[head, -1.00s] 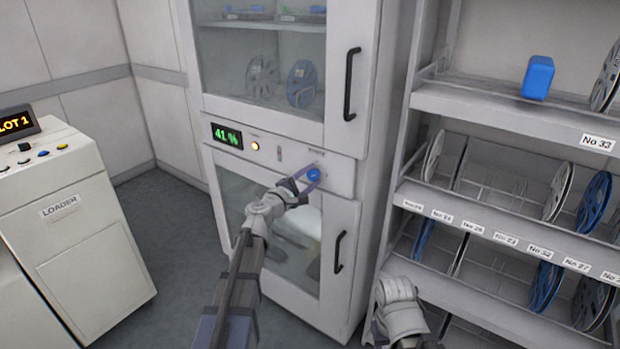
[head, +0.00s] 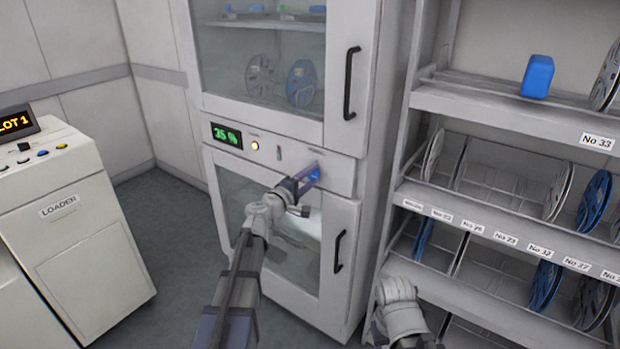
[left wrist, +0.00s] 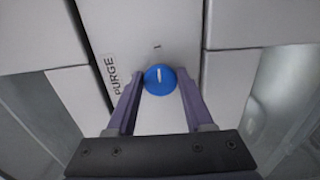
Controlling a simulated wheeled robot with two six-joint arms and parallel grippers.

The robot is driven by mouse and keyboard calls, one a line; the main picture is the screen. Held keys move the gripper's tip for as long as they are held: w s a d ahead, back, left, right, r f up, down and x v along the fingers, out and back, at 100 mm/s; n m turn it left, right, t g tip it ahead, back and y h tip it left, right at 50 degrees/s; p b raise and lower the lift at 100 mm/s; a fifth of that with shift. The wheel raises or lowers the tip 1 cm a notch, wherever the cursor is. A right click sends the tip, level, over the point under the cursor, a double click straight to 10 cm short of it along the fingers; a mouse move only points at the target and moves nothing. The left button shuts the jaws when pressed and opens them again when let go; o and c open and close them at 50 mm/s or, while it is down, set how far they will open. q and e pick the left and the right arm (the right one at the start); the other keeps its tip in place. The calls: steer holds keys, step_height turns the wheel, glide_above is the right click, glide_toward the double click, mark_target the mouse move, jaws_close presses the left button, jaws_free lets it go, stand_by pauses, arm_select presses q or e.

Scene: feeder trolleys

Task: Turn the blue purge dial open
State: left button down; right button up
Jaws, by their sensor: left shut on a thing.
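The blue purge dial (head: 313,175) sits on the panel between the cabinet's upper and lower doors. In the left wrist view the dial (left wrist: 159,78) shows a white line, close to upright, below a small mark on the panel, with the word PURGE at its left. My left gripper (head: 310,176) is at the dial, and its fingers (left wrist: 160,84) are shut on the dial's two sides. Of my right arm only a link shows at the bottom of the head view; its gripper is out of view.
A reel rack (head: 480,205) stands at right, a loader (head: 80,210) at left. Floor between is clear.

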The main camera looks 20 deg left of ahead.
stand_by(0.3)
arm_select(q)
steer(key=shift+c, duration=1.6)
jaws_free()
steer(key=shift+s, duration=0.1)
steer(key=v, duration=0.7)
steer(key=shift+s, duration=0.3)
steer(key=shift+a, duration=0.15)
